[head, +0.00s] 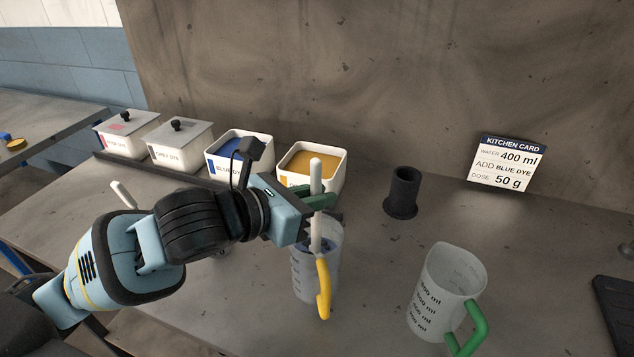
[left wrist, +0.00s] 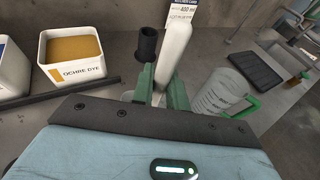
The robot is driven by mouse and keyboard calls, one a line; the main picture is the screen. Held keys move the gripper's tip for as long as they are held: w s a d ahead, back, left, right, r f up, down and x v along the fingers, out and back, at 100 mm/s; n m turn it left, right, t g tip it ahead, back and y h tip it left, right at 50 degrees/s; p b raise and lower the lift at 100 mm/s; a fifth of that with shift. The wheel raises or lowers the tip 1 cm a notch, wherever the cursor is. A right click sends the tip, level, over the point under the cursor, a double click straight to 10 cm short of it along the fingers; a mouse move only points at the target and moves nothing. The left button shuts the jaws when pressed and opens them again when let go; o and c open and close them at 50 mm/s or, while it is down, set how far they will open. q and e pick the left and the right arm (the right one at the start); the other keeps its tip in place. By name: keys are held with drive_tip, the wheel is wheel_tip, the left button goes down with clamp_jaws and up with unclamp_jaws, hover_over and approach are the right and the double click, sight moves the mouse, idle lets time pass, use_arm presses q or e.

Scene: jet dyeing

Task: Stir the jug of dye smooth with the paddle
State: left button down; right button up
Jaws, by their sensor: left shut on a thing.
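The white paddle (head: 316,188) stands nearly upright, its lower end inside a clear jug (head: 303,279) with a yellow handle (head: 324,287). Blue dye shows inside this jug; how smooth it is I cannot tell. My left gripper (head: 318,200) is shut on the paddle's shaft above the jug. In the left wrist view the paddle (left wrist: 176,45) rises between my green fingers (left wrist: 162,92); the jug is mostly hidden there. My right gripper is not in view.
A second clear jug (head: 443,285) with a green handle stands to the right. A dark cylindrical holder (head: 403,192) stands behind. A blue dye tub (head: 229,165), an ochre dye tub (head: 308,171) and two lidded tubs line the back left. A kitchen card (head: 507,163) stands at the back.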

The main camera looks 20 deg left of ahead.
use_arm(q)
drive_tip(key=shift+f+b, duration=0.3)
drive_tip(key=shift+f, duration=0.8)
drive_tip(key=shift+s, duration=0.1)
